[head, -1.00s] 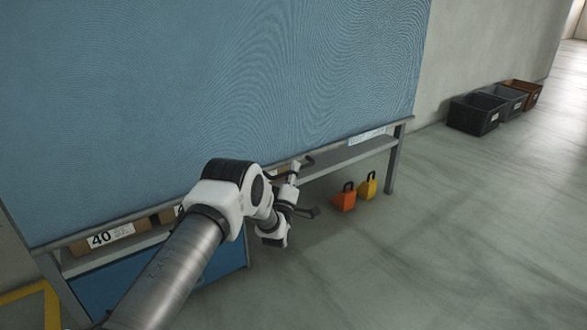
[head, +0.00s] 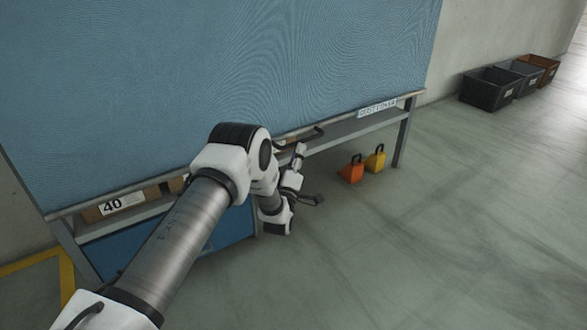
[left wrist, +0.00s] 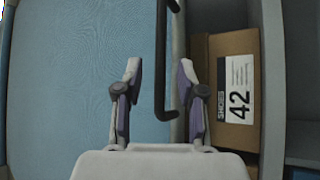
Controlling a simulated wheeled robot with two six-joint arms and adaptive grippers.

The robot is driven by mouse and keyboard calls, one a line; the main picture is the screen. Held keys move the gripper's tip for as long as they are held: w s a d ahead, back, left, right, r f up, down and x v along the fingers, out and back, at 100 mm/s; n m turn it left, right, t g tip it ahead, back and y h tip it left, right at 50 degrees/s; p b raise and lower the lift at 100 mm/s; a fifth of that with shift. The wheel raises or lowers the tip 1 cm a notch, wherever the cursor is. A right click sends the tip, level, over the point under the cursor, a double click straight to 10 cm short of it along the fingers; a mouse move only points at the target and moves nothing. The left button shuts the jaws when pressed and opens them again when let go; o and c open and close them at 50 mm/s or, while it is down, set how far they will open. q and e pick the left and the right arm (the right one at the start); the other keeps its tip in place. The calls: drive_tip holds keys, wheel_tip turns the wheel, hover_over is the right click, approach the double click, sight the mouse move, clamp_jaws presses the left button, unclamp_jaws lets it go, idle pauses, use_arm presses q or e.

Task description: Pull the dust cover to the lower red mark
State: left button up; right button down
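The blue dust cover (head: 330,60) hangs over the front of a rack, with a bar along its bottom edge. It also fills the left of the left wrist view (left wrist: 75,80). A black handle (head: 308,136) is at the cover's lower edge; in the left wrist view the handle (left wrist: 161,70) runs between my left fingers in the picture. My left gripper (head: 306,177) is just below the handle in the head view. Its fingers (left wrist: 158,75) are apart, and I cannot tell whether they touch the handle. No red mark shows. My right gripper is out of view.
Shoe boxes marked 40 (head: 118,203) and 42 (left wrist: 228,90) sit in the rack below the cover. An orange weight (head: 351,171) and a yellow weight (head: 375,160) stand on the floor. Bins (head: 490,88) line the wall. The floor at right is clear.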

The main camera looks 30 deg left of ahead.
use_arm(q)
drive_tip(key=v, duration=0.7)
drive_tip(key=shift+w, duration=0.1)
